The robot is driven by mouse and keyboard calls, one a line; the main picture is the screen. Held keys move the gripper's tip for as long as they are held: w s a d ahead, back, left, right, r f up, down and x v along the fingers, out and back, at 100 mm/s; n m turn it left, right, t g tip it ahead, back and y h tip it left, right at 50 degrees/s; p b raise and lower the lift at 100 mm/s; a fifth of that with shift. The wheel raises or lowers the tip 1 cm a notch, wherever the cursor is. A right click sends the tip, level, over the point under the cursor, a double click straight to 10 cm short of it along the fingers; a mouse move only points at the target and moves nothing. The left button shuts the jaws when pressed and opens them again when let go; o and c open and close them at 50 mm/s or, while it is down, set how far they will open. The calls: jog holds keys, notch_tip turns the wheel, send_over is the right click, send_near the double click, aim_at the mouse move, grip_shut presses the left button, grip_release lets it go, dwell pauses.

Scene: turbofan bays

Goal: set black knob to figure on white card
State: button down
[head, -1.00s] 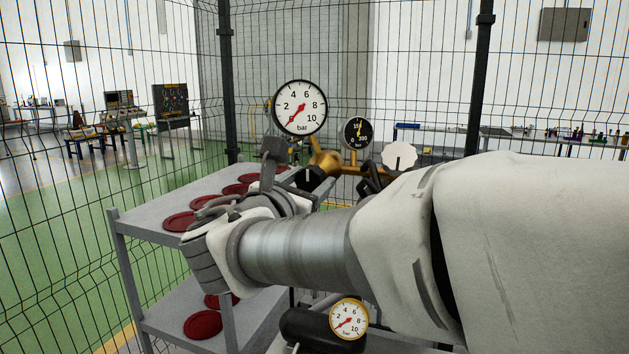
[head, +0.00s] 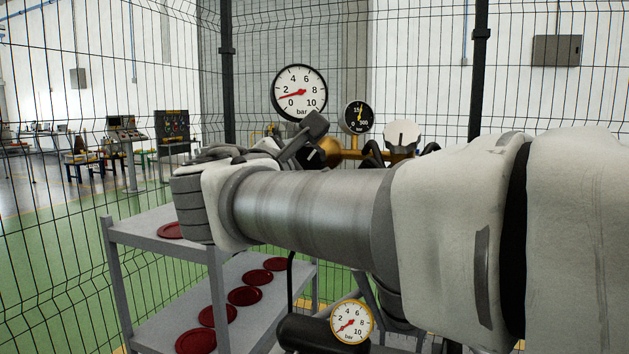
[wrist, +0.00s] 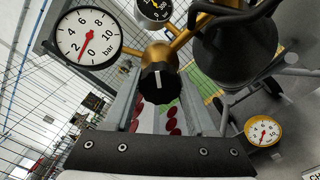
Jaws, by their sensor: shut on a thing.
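The black knob (wrist: 158,82) with a white pointer line sits on the brass regulator (wrist: 160,55) in the wrist view. My gripper (head: 316,126) is at the regulator and shut on the knob; its dark palm bar spans the bottom of the wrist view. In the head view my wrist and gripper hide most of the knob. The large white gauge (head: 299,92) has its red needle between 0 and 2 bar; it also shows in the wrist view (wrist: 88,37). A white corner with letters (wrist: 312,173) shows at lower right in the wrist view; no figure is readable.
A small yellow-rimmed gauge (head: 351,322) is below my arm. A grey cart (head: 165,240) holds several red discs. Wire mesh fence stands behind.

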jog(key=shift+f+m+b, duration=0.1)
jog(key=shift+m+b, duration=0.85)
jog(key=shift+m, duration=0.05)
jog(key=shift+c, duration=1.1)
grip_release()
jog(key=shift+s, duration=0.2)
